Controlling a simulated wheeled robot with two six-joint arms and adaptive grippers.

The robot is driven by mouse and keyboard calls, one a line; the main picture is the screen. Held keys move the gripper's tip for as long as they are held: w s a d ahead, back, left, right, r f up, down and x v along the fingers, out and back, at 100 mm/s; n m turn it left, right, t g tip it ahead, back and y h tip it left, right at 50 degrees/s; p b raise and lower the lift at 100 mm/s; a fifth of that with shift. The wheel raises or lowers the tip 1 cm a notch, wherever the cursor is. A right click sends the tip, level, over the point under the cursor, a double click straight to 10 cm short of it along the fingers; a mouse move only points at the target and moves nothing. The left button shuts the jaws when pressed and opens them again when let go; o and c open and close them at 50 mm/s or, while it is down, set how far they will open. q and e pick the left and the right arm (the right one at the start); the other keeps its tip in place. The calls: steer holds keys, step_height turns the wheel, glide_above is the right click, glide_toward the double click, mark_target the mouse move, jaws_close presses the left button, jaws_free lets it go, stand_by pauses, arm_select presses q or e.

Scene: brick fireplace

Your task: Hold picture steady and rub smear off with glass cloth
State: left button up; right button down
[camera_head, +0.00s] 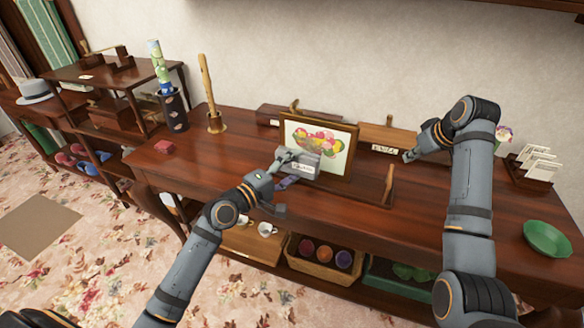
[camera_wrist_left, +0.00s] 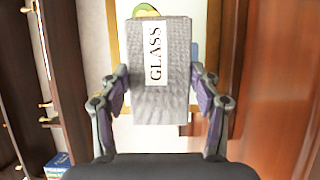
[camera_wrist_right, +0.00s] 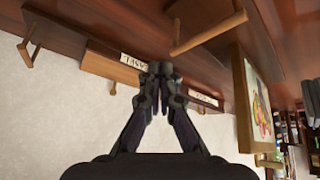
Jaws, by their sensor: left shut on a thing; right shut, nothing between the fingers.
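The framed picture (camera_head: 322,140) of fruit in a bowl stands upright on the long table; it also shows at the right wrist view's right (camera_wrist_right: 258,105). My left gripper (camera_head: 292,160) is shut on the grey glass cloth (camera_wrist_left: 150,85), a block with a "GLASS" label. The cloth is before the picture's lower left part; I cannot tell whether it touches. My right gripper (camera_head: 408,157) is shut and empty, to the right of the frame and apart from it, also seen in its wrist view (camera_wrist_right: 160,70). I cannot make out a smear.
A wooden holder with an upright peg (camera_head: 388,188) stands in front of the picture's right side. A labelled wooden box (camera_head: 388,136) is behind it. A letter rack (camera_head: 533,165) and green bowl (camera_head: 547,238) are at the right.

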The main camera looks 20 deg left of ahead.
steer(key=s+a+f+n, duration=0.1)
steer(key=a, duration=0.2)
steer(key=s+a+f+n+g+y, duration=0.1)
steer(key=s+a+n, duration=0.1)
steer(key=a, duration=0.1)
steer(key=s+a+f+n+g+y, duration=0.1)
steer(key=s+a, duration=0.1)
steer(key=a, duration=0.2)
steer(key=shift+s+f, duration=0.1)
steer(key=shift+s, duration=0.15)
glide_above(360, 192)
steer(key=s+d, duration=0.1)
steer(key=d, duration=0.1)
steer(key=shift+a+f, duration=0.15)
steer(key=shift+f, duration=1.1)
steer(key=shift+a+f, duration=0.1)
steer(key=shift+f, duration=1.15)
steer(key=shift+f+g, duration=0.3)
steer(key=shift+f, duration=0.75)
